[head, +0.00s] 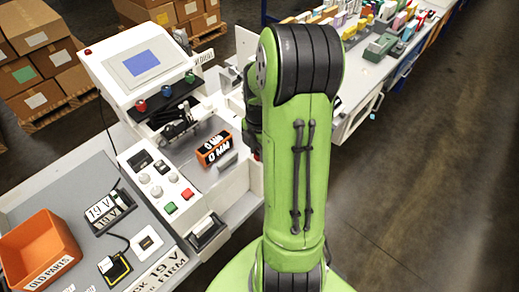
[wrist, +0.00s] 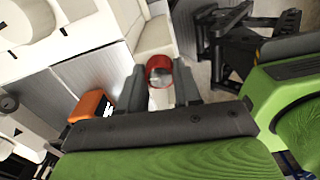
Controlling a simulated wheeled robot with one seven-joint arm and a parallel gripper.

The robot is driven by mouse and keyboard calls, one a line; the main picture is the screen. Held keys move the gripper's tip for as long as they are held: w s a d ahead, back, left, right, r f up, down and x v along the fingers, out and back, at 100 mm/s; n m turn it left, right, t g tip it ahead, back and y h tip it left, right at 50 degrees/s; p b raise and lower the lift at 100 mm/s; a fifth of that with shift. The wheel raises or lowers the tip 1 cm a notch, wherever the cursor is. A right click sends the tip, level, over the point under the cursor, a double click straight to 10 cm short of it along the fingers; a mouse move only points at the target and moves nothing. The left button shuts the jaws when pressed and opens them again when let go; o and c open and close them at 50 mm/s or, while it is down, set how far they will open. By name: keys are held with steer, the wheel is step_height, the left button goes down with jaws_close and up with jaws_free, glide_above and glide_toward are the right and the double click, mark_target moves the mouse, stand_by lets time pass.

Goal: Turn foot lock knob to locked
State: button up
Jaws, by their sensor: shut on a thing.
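A round red knob (wrist: 159,70) with a pale stem sits between the two dark fingers of my gripper (wrist: 160,84) in the wrist view. The fingers stand on either side of it and are shut on it. I take this to be the foot lock knob, but no label on it can be read. Its turn position cannot be told. In the head view my green arm hides the gripper and most of the knob's surroundings on the plotter's near right side.
A control box (head: 160,182) and an orange bin (head: 38,250) are at left. Open floor lies to the right.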

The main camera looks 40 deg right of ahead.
steer(key=m, duration=0.4)
steer(key=m+b, duration=0.1)
steer(key=m, duration=0.3)
steer(key=shift+m, duration=0.4)
steer(key=m, duration=0.4)
steer(key=shift+m+b, duration=0.3)
steer(key=shift+m, duration=1.6)
steer(key=o, duration=1)
steer(key=shift+o, duration=0.2)
steer(key=shift+r, duration=0.1)
step_height(320, 180, up, 16)
steer(key=p, duration=0.3)
steer(key=shift+f, duration=0.2)
